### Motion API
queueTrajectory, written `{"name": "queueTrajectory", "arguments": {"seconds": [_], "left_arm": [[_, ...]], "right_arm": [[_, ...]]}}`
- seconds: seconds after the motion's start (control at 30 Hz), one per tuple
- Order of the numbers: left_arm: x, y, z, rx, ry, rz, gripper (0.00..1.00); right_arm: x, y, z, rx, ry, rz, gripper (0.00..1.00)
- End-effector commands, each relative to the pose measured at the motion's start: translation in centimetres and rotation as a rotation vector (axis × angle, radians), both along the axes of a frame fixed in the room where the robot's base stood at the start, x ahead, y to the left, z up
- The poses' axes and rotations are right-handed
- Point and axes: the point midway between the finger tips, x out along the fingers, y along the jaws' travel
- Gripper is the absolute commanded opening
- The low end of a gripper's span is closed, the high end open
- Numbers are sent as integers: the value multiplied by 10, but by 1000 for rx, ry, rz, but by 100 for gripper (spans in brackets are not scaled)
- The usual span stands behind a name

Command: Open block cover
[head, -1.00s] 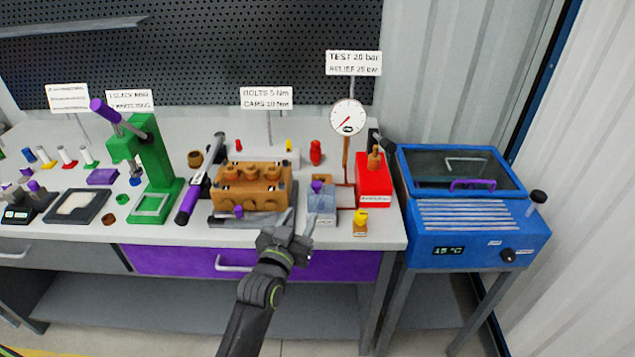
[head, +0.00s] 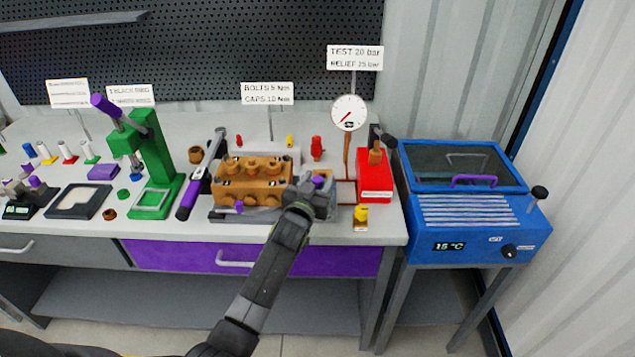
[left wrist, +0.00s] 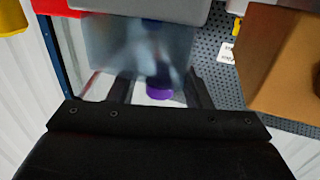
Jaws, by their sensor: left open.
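A translucent grey-blue cover with a purple knob stands on the bench just right of the brown pump block (head: 255,190). In the head view my left gripper (head: 322,185) is over it and hides most of it; the purple knob (head: 318,180) shows by the fingers. In the left wrist view the translucent cover (left wrist: 105,45) fills the upper middle, and the purple knob (left wrist: 159,94) lies between the two open fingers (left wrist: 157,85). I cannot tell whether the fingers touch it. My right gripper is not in view.
A red box (head: 374,178) with a gauge (head: 349,112) stands close on the right, and a small yellow part (head: 361,215) in front of it. A green press (head: 155,165) and a purple-handled tool (head: 190,198) are on the left. A blue heater (head: 475,240) stands beyond the bench.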

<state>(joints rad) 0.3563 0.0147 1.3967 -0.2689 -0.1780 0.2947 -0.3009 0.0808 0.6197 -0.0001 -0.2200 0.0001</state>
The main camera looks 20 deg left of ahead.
Motion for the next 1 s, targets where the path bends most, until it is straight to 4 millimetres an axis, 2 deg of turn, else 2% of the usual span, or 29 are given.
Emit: {"name": "queueTrajectory", "arguments": {"seconds": [0.17,0.5,0.77,1.0], "left_arm": [[0,0,0,1,0,0,43],[0,0,0,1,0,0,0],[0,0,1,5,2,0,0],[1,-4,7,71,23,1,0]], "right_arm": [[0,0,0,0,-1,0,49],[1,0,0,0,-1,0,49],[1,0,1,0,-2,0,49],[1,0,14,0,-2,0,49]]}}
